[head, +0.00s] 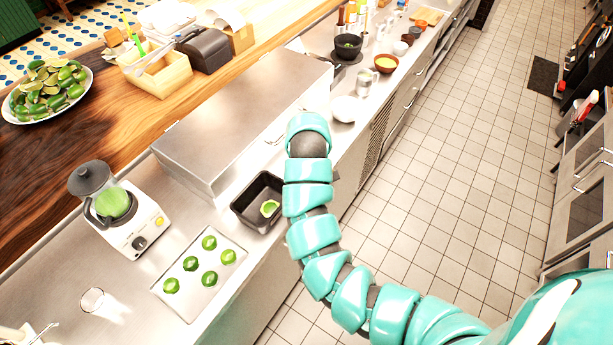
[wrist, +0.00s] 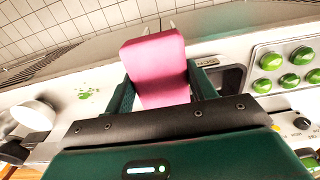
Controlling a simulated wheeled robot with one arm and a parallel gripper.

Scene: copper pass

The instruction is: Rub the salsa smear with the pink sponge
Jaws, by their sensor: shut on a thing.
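The pink sponge (wrist: 155,62) is between the fingers of my gripper (wrist: 160,84) in the wrist view, held with its wide pink face toward the camera. A green spattered smear (wrist: 86,94) lies on the pale counter to the left of the sponge, apart from it in the picture. I cannot tell how high the sponge is above the counter. In the head view my arm hides the gripper, the sponge and the smear.
A black bin (head: 257,212) with a lime piece and a tray of limes (head: 185,293) stand left of my arm. A blender (head: 107,205) is farther left. A white bowl (head: 345,108) and a steel box (head: 215,135) are nearby. Tiled floor is clear at right.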

